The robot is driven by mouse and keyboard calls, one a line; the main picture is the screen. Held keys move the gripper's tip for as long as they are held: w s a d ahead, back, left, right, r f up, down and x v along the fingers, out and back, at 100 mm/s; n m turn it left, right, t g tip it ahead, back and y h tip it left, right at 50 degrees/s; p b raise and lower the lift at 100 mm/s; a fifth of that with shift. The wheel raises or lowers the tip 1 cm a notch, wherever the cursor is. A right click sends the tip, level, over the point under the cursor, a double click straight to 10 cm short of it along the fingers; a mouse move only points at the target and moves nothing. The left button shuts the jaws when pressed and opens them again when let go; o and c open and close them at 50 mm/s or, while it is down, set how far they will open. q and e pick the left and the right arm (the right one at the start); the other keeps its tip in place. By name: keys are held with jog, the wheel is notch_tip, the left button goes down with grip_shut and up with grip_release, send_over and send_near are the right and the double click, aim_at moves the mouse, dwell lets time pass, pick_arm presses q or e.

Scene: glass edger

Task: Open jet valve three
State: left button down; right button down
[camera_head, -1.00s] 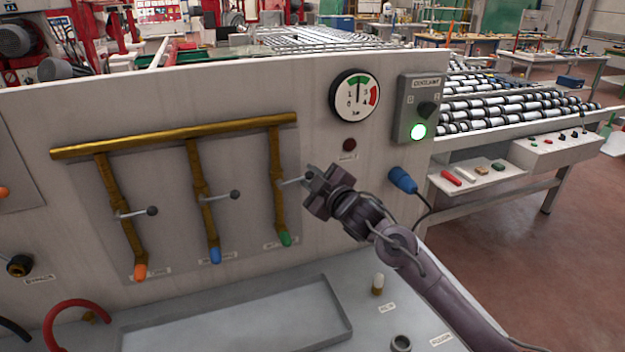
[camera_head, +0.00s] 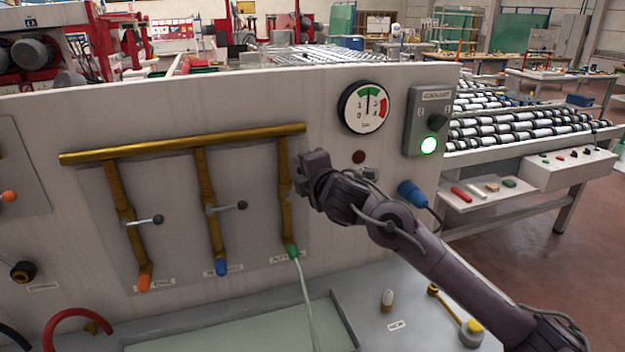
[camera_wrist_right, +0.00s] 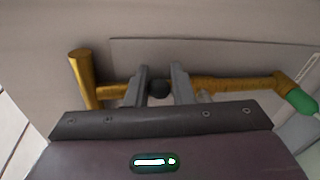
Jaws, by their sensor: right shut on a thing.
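Jet valve three, with the green nozzle tip (camera_head: 292,251), is the rightmost of three brass drop pipes on the panel. My right gripper (camera_head: 303,178) covers its lever in the head view. In the right wrist view the two fingers (camera_wrist_right: 160,88) are shut on the lever's black knob (camera_wrist_right: 158,90), beside the brass pipe (camera_wrist_right: 225,84). A pale stream (camera_head: 308,300) runs from the green tip down into the tray. The levers of the orange-tipped (camera_head: 144,221) and blue-tipped (camera_head: 227,208) pipes stick out sideways to the right. My left gripper is not in view.
The trough tray (camera_head: 335,312) below holds pale greenish liquid. A pressure gauge (camera_head: 364,107) and a coolant switch box (camera_head: 428,120) with a lit green lamp are at upper right. A blue plug (camera_head: 411,193) sits right of my wrist.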

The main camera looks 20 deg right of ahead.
jog(key=shift+s+a+f+n+h+b, duration=0.1)
jog(key=shift+a+f+n+h+b, duration=0.1)
jog(key=shift+a+n+b, duration=0.8)
jog(key=shift+s+a+f+n+h+b, duration=0.1)
jog(key=shift+a+n+h+b, duration=0.1)
jog(key=shift+a+n+b, duration=0.7)
jog(key=shift+d+n, duration=0.1)
jog(key=shift+n, duration=0.2)
jog(key=c, duration=1.5)
grip_release()
jog(key=o, duration=0.3)
jog(key=shift+r, duration=0.15)
jog(key=shift+o, duration=0.3)
jog(key=shift+r, duration=0.15)
jog(key=shift+d+r, duration=0.1)
